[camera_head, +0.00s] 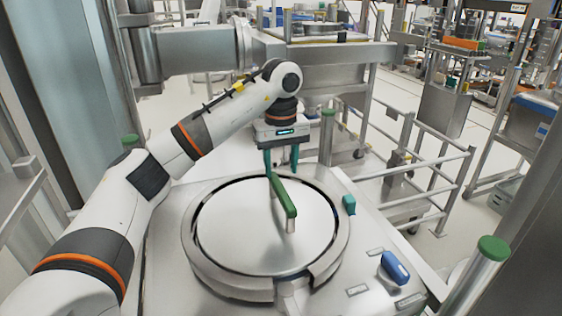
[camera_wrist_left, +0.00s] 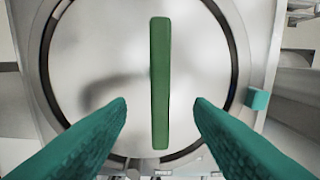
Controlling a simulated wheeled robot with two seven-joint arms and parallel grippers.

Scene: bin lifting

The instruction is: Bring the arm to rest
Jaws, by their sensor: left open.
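My left arm (camera_head: 130,200) comes in from the left in the head view. Its gripper (camera_head: 281,165) points down over the far part of a round metal lid. The lid (camera_head: 235,235) lies in a ring on a metal table and has a green bar handle (camera_head: 284,196). In the left wrist view my left gripper (camera_wrist_left: 160,108) is open, with a teal finger on each side. The green handle (camera_wrist_left: 160,80) shows upright between the fingers, with clear gaps on both sides and apparently untouched. My right gripper is not in view.
A teal block (camera_head: 349,205) sits at the ring's right side. A blue handle (camera_head: 394,268) is at the table's right. Green-capped posts (camera_head: 478,275) stand at the table's edges. A metal railing (camera_head: 420,170) and open floor lie to the right.

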